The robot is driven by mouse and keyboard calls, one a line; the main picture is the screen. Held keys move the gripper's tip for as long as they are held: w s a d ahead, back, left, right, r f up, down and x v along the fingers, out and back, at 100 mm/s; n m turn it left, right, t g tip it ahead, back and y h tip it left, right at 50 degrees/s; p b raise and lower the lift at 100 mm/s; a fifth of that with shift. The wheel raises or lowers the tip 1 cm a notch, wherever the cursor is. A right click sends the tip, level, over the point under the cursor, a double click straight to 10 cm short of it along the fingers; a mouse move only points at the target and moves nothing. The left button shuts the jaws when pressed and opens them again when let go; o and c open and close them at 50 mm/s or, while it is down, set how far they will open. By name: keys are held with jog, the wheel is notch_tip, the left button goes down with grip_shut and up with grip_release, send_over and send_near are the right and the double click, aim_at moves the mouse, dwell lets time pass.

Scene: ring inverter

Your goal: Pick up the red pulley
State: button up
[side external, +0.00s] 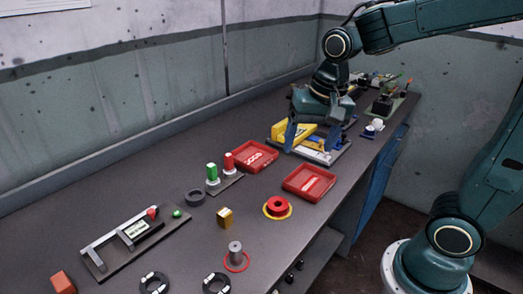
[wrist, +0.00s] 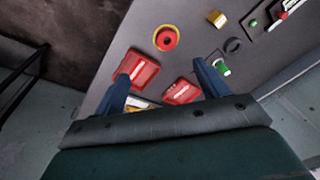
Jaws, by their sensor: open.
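The red pulley (side external: 278,205) is a round red piece with a dark centre, sitting on a yellow ring on the dark bench. It also shows in the wrist view (wrist: 166,39), near the top middle. My gripper (side external: 313,140) is open and empty, with its fingers pointing down over the blue and yellow device farther back on the bench. In the wrist view my gripper (wrist: 161,72) has its two blue fingers wide apart. The pulley lies beyond the fingertips, apart from them.
Two red trays (side external: 309,182) (side external: 255,156) stand between the pulley and the blue and yellow device (side external: 300,138). A yellow block (side external: 225,218) and a grey cylinder on a red ring (side external: 236,253) are nearby. Green and red posts (side external: 212,173) stand left of the trays.

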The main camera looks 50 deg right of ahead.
jog(key=w+f+m+g, duration=0.2)
jog(key=w+f+m, duration=0.3)
jog(key=w+f, duration=0.2)
jog(key=shift+w+d+f+m, duration=0.2)
jog(key=shift+w+f+m, duration=0.1)
jog(key=shift+f, duration=0.05)
send_over(278, 199)
jog(key=s+a, duration=0.1)
jog(key=a, duration=0.1)
jog(key=f, duration=0.8)
jog(key=shift+s+d+f, duration=0.1)
jog(key=shift+s+d, duration=0.05)
jog(key=shift+s, duration=0.05)
jog(key=shift+f, duration=0.2)
jog(key=shift+w+d+f, duration=0.1)
jog(key=shift+f, duration=1.2)
jog(key=shift+w+f, duration=0.1)
jog(key=shift+f, duration=1.2)
